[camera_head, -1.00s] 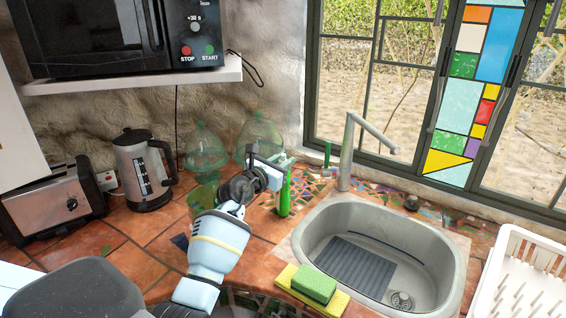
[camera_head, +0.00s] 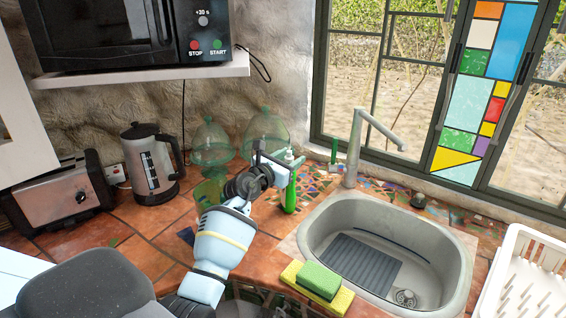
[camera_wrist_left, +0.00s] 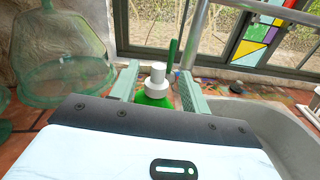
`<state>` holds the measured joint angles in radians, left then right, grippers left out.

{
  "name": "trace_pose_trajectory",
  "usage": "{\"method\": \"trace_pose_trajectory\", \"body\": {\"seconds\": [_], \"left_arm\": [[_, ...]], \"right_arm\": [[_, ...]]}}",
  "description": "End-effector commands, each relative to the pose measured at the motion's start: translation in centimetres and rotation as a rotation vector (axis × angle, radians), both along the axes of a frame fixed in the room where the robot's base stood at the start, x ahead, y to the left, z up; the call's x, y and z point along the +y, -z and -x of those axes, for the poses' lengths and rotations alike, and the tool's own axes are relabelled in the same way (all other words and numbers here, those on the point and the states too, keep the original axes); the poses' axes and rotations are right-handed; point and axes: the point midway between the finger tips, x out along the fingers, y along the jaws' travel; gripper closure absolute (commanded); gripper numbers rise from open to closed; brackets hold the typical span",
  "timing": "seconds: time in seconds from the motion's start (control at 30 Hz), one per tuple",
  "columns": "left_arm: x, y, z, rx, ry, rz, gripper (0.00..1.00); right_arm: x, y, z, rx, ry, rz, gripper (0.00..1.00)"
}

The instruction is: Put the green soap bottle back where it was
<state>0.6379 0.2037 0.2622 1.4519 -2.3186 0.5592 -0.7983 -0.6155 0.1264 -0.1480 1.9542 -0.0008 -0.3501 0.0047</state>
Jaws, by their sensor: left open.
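The green soap bottle (camera_head: 290,194) with a white pump top stands upright on the tiled counter, left of the sink. My left gripper (camera_head: 276,165) is at the bottle's upper part. In the left wrist view the white pump and green shoulder of the bottle (camera_wrist_left: 156,90) sit between the two pale green fingers of the left gripper (camera_wrist_left: 158,88). The fingers are open, with a gap visible beside the pump. The gripper body hides the lower bottle there. My right gripper is not in view.
The sink (camera_head: 312,226) and tap (camera_head: 353,150) are to the right. Yellow and green sponges (camera_head: 318,281) lie at the sink's front edge. Green glass jars (camera_head: 212,148) stand behind the left gripper, with a kettle (camera_head: 150,170) and toaster (camera_head: 62,198) further left.

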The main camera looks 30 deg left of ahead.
Motion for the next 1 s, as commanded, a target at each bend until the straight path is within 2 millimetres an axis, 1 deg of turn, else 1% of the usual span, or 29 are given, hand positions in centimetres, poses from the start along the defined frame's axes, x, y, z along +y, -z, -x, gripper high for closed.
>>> {"method": "trace_pose_trajectory", "body": {"seconds": [0.03, 0.17, 0.27, 0.6, 0.7, 0.83, 1.0], "left_arm": [[0.0, -0.4, 0.1, -0.004, -0.001, 0.0, 0.53], [0.1, -0.2, 1.4, -0.002, 0.0, 0.0, 0.53], [0.3, -0.2, 2.9, -0.002, -0.001, -0.001, 0.53], [0.6, -0.1, 8.7, 0.0, 0.0, -0.003, 0.53], [0.8, -0.1, 10.1, 0.0, -0.001, 0.0, 0.53], [0.8, -0.2, 11.3, 0.0, 0.0, -0.001, 0.53], [0.9, -0.2, 12.0, -0.001, 0.0, 0.0, 0.53]], "right_arm": [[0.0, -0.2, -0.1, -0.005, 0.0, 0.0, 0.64], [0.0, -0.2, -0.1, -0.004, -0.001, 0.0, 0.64], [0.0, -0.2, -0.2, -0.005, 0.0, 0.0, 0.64], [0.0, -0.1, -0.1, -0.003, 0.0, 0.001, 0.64], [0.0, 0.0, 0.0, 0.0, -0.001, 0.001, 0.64], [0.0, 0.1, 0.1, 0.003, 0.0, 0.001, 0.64], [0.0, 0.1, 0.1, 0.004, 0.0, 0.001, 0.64]]}}
